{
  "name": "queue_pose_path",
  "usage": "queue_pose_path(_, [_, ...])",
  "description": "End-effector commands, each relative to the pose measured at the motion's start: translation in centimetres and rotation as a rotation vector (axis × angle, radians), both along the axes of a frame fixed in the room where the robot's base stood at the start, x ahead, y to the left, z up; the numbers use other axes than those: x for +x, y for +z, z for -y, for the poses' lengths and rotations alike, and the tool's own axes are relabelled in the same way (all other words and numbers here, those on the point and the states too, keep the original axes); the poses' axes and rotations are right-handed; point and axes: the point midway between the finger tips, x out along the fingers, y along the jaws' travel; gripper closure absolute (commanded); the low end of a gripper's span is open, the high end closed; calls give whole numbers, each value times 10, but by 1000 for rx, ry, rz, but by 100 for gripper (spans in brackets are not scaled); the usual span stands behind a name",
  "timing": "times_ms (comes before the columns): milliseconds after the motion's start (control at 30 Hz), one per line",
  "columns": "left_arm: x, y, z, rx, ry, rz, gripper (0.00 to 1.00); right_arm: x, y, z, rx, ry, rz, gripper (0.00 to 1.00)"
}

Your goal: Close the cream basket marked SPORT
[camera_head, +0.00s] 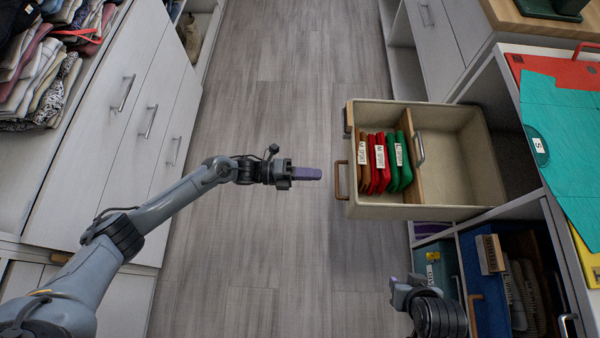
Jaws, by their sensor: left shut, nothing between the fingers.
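The cream basket (458,211) is pulled well out of the shelving on the right, over the floor. A wooden divider splits it. Several folded brown, red and green items (385,165) with white tags stand in its left part; the right part is empty. A wooden handle (341,180) is on its left face; no SPORT mark on that face can be read. My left gripper (306,173) is shut and empty, left of the handle with a small gap in the picture. My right gripper (403,284) shows at the bottom, below the basket; its fingers are unclear.
Red and teal sheets (560,130) lie on the right-hand top. White drawers (130,120) line the left. The grey floor (270,70) between is clear.

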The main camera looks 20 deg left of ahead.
Motion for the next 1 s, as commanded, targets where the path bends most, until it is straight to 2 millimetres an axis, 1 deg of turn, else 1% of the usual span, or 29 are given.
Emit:
queue_pose_path(33, [3, -2, 12, -4, -1, 1, 100, 0, -5, 0, 1, -1, -1, 62])
queue_pose_path(200, [10, -2, 41, -3, -1, 1, 100, 0, -13, -1, 3, -2, 0, 62])
queue_pose_path(300, [14, -2, 55, -2, -1, 0, 100, 0, -18, -1, 6, -5, -1, 62])
queue_pose_path(433, [17, -2, 69, -2, 0, 0, 100, 0, -23, -2, 9, -6, 0, 62])
queue_pose_path(633, [21, 0, 80, -1, 0, 0, 100, 0, -25, -3, 12, -9, -1, 62])
queue_pose_path(1000, [21, 0, 81, 0, 1, 0, 100, 0, -25, -2, 8, -6, 0, 62])
